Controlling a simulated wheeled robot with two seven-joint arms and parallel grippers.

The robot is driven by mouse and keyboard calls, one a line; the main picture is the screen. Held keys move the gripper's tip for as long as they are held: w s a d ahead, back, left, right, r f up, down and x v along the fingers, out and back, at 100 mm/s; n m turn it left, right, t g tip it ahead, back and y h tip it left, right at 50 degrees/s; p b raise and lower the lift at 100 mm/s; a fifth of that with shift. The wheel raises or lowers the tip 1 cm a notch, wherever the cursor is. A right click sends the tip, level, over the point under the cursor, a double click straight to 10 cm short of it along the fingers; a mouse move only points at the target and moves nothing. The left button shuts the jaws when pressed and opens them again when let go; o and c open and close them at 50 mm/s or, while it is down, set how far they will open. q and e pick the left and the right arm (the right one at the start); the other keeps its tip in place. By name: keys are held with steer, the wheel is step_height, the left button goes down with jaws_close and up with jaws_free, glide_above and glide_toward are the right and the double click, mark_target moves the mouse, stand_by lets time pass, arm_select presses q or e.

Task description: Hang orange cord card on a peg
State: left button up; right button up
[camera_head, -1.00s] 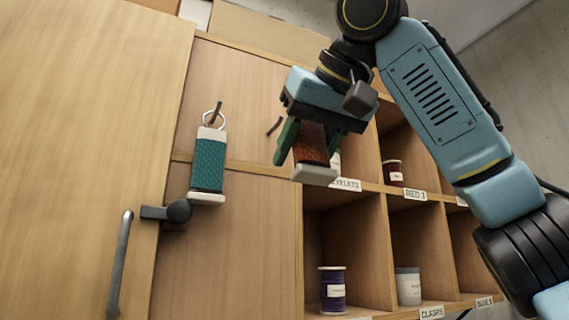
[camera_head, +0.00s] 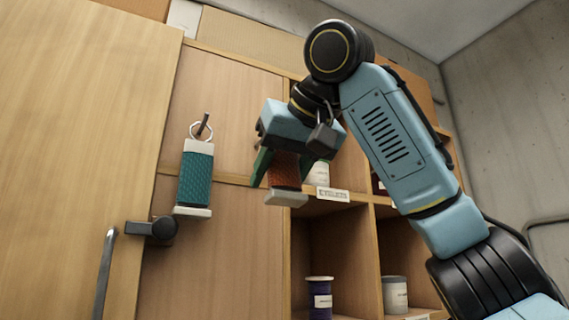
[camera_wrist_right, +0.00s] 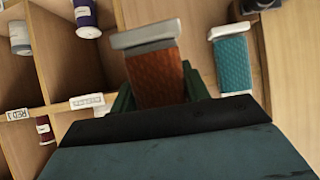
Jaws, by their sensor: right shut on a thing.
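The orange cord card (camera_head: 285,172) has pale ends and is held in my right gripper (camera_head: 283,170), in front of the cabinet's back panel. Its lower end shows below the fingers; its upper end is hidden by the gripper. In the right wrist view the orange card (camera_wrist_right: 156,76) sits between the green fingers. A teal cord card (camera_head: 196,179) hangs by a ring from a dark peg (camera_head: 205,121) to the left of my right gripper. The teal card also shows in the right wrist view (camera_wrist_right: 233,64). No free peg shows clearly; my gripper covers part of the panel. My left gripper is out of view.
Labelled cubbies (camera_head: 345,250) stand to the lower right, with a purple spool (camera_head: 320,297) and a pale-grey spool (camera_head: 395,294). An open wooden door (camera_head: 80,120) with a metal handle (camera_head: 105,275) is at the left. Bare panel lies below the teal card.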

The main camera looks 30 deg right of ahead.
mark_target(254, 207)
steer(key=shift+w+d+p, duration=0.1)
steer(key=shift+w+p, duration=1.65)
steer(key=shift+w, duration=0.8)
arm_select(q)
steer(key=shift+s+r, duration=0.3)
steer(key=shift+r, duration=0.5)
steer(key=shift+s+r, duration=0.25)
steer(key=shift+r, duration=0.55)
arm_select(e)
steer(key=shift+x, duration=0.95)
steer(key=shift+f, duration=0.1)
steer(key=o, duration=1.1)
steer(key=shift+s, duration=0.1)
